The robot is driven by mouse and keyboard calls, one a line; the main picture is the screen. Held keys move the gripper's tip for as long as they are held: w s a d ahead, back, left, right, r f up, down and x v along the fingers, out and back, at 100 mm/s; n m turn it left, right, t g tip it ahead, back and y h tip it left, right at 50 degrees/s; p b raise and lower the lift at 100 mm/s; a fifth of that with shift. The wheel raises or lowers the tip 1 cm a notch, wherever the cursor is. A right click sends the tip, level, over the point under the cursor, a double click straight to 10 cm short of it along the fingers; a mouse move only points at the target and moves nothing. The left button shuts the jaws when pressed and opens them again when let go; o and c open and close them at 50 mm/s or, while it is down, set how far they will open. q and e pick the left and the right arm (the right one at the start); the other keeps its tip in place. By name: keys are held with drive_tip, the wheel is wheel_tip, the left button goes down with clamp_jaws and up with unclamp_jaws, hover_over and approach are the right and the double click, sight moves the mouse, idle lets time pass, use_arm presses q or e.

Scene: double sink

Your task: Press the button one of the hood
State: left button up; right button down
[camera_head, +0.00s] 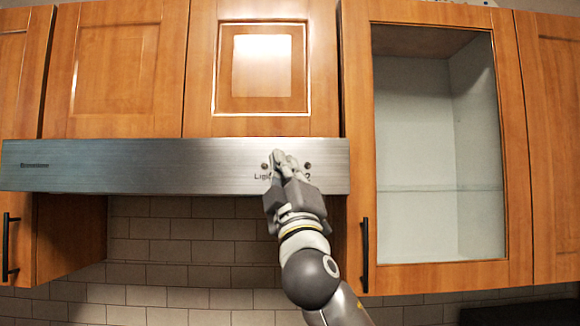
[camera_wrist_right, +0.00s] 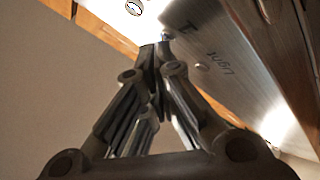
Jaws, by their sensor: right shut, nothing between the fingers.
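The hood (camera_head: 140,165) is a long brushed-metal panel under the wooden cabinets in the head view; it also shows in the wrist view (camera_wrist_right: 245,55). A small round button (camera_head: 265,166) sits above the "Light" label, and another button (camera_head: 308,166) above the "2". My right gripper (camera_head: 278,156) is shut and empty, its tips in front of the panel between these two buttons. In the wrist view the shut fingertips (camera_wrist_right: 155,45) are close to the panel beside the "1" mark and largely hide button one there. Contact cannot be told. My left gripper is out of view.
Wooden cabinets (camera_head: 120,65) stand above the hood. A tiled wall (camera_head: 190,250) lies behind the open space below.

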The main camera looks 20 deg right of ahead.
drive_tip(key=shift+w, duration=0.2)
drive_tip(key=shift+s, duration=0.15)
drive_tip(key=shift+s+a, duration=0.15)
drive_tip(key=shift+s, duration=0.35)
drive_tip(key=shift+s, duration=0.1)
drive_tip(key=s, duration=0.2)
drive_tip(key=s+a, duration=0.1)
drive_tip(key=s+b, duration=0.1)
drive_tip(key=s, duration=0.1)
drive_tip(key=shift+s+a, duration=0.3)
idle(0.4)
